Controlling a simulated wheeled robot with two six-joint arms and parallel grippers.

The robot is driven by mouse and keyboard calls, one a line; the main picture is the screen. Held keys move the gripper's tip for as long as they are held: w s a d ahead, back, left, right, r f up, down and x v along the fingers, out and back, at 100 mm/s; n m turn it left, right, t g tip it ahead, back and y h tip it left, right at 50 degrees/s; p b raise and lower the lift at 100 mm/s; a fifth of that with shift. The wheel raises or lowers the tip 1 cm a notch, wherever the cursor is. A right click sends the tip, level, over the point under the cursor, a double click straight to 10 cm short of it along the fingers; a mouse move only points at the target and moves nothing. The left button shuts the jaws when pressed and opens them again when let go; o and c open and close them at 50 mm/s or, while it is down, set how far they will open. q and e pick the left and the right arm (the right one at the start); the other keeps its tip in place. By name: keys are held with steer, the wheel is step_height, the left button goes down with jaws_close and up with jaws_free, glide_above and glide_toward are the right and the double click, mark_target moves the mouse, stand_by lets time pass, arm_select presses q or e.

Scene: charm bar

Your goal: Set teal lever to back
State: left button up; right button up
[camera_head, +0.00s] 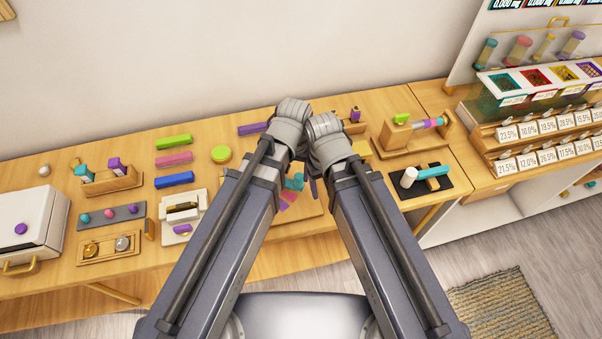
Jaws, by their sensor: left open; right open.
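A teal block-shaped handle (86,172) stands on a low wooden stand (112,183) at the left of the table, beside a similar purple handle (116,165). It looks like the teal lever and leans slightly; its exact setting is too small to tell. My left gripper (290,118) and my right gripper (325,132) are close together over the middle of the table, well to the right of that stand. Both are open; their fingertips are mostly hidden by my wrists. Another teal piece (295,182) shows between my arms, partly hidden.
Green, pink and blue bars (174,180) and a green disc (221,154) lie between the stand and my arms. A white box (28,232) stands at far left. A grey strip with knobs (110,216) lies in front of the stand. A teal cylinder (434,172) lies at right.

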mark_target(299, 175)
arm_select(q)
steer(key=shift+w+d+r+n, duration=0.15)
steer(key=shift+w+d+r, duration=0.15)
steer(key=shift+w, duration=0.25)
steer(key=shift+w+d+r+n, duration=0.2)
steer(key=shift+w+d, duration=0.1)
steer(key=shift+w, duration=0.2)
steer(key=shift+d, duration=0.1)
steer(key=shift+s+f+b, duration=0.1)
steer(key=shift+f+b, duration=0.25)
steer(key=shift+f, duration=0.1)
step_height(299, 175, down, 7)
steer(key=b, duration=0.7)
steer(key=shift+f, duration=0.1)
arm_select(e)
step_height(299, 175, down, 7)
arm_select(q)
jaws_close()
